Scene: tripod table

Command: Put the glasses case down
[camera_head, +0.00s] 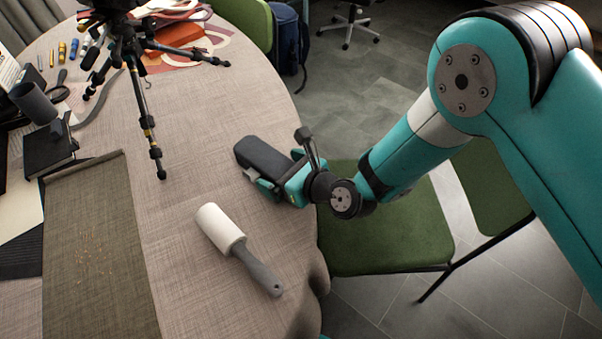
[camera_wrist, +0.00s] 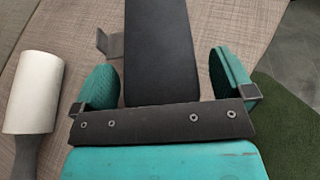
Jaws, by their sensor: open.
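The glasses case (camera_head: 263,156) is a long dark grey box near the right edge of the table (camera_head: 190,160). In the wrist view the case (camera_wrist: 158,50) extends away from between my gripper's fingers, with a gap on each side. My gripper (camera_head: 268,186) is open at the near end of the case. In the wrist view its two teal finger pads (camera_wrist: 165,80) stand apart on either side of the case. The case appears to lie on the tabletop.
A lint roller (camera_head: 221,229) lies left of and nearer than the case. A black tripod (camera_head: 140,90) stands on the table at the back left. A runner (camera_head: 95,260) covers the front left. A green chair (camera_head: 385,225) stands beside the table's right edge, under my arm.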

